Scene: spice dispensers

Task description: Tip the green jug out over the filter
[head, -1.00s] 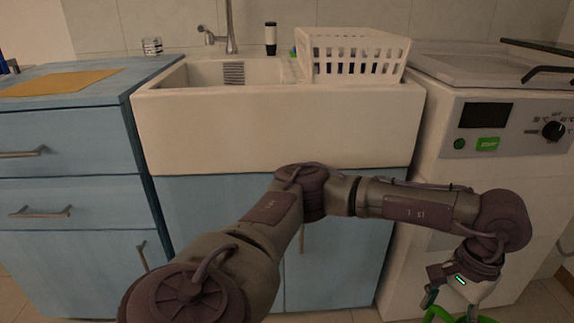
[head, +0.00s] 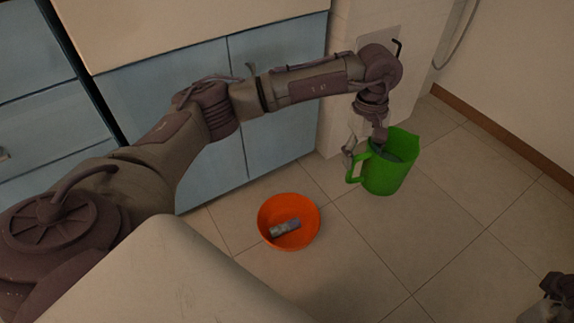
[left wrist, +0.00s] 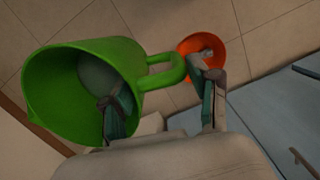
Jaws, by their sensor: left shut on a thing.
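My left gripper (head: 366,150) is shut on the green jug (head: 384,176) at its handle side. The jug hangs above the floor, about upright, mouth up, in the head view. In the left wrist view the jug (left wrist: 135,75) fills the left, with one finger inside its mouth and the other beyond the handle. A greyish surface shows inside it; I cannot tell if it is liquid. A grey cylinder, perhaps the filter (head: 285,228), lies in an orange bowl (head: 263,212) on the floor, left of and apart from the jug. My right gripper (head: 548,300) shows partly at the lower right edge.
Blue cabinet doors (head: 200,100) stand behind my left arm, with a white appliance (head: 340,60) beside them. The tiled floor (head: 350,260) around the bowl is clear. A wall with a brown skirting board (head: 480,115) closes the right side.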

